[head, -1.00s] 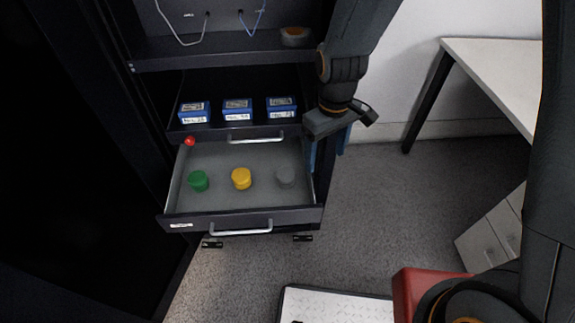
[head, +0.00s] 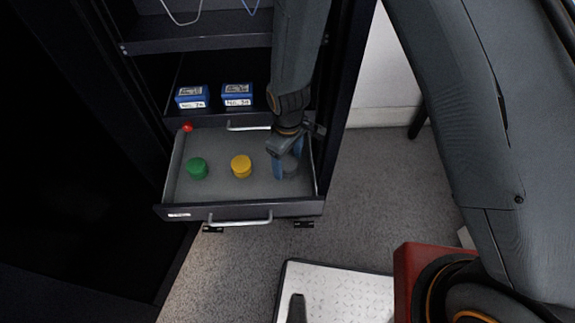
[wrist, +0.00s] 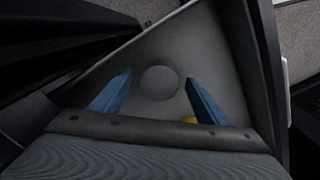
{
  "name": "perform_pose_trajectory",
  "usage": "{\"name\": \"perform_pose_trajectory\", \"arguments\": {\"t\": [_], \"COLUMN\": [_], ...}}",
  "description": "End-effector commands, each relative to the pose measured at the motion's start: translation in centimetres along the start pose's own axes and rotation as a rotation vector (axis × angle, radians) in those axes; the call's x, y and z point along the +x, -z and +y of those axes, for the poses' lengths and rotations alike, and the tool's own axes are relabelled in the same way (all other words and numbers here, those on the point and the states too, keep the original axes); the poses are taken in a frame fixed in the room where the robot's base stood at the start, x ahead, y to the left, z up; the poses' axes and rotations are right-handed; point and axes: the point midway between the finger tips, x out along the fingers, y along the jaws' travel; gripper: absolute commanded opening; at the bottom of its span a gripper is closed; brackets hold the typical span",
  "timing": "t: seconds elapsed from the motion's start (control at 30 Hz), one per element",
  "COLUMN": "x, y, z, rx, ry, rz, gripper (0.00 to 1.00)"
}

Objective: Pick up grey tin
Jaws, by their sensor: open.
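The grey tin (head: 289,165) stands in the right part of the open drawer, partly hidden behind my gripper in the head view. In the wrist view the grey tin (wrist: 160,82) shows as a round grey top just beyond and between the two blue fingers. My gripper (head: 285,172) is open and points down into the drawer at the tin. In the wrist view the fingers of my gripper (wrist: 158,84) stand apart on either side of the tin, with nothing held. I cannot tell whether the fingers reach down beside its sides.
A yellow tin (head: 241,167) and a green tin (head: 197,168) stand left of the grey one. The drawer (head: 180,196) has walls all round, close on the right. Blue boxes (head: 237,94) sit on the shelf above.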

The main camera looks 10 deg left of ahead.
Motion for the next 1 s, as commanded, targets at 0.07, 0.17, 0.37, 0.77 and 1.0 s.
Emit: {"name": "perform_pose_trajectory", "arguments": {"t": [0.07,0.17,0.37,0.77,1.0], "x": [0.9,1.6,1.7,1.7,1.5], "y": [0.0,0.0,0.1,0.1,0.1], "z": [0.0,0.0,0.1,0.1,0.1], "rx": [0.0,0.0,0.0,0.0,0.001], "ry": [0.0,0.0,-0.001,-0.001,-0.001], "rz": [0.0,0.0,0.001,0.001,0.002], "gripper": [0.68,0.68,0.68,0.2,0.2]}}
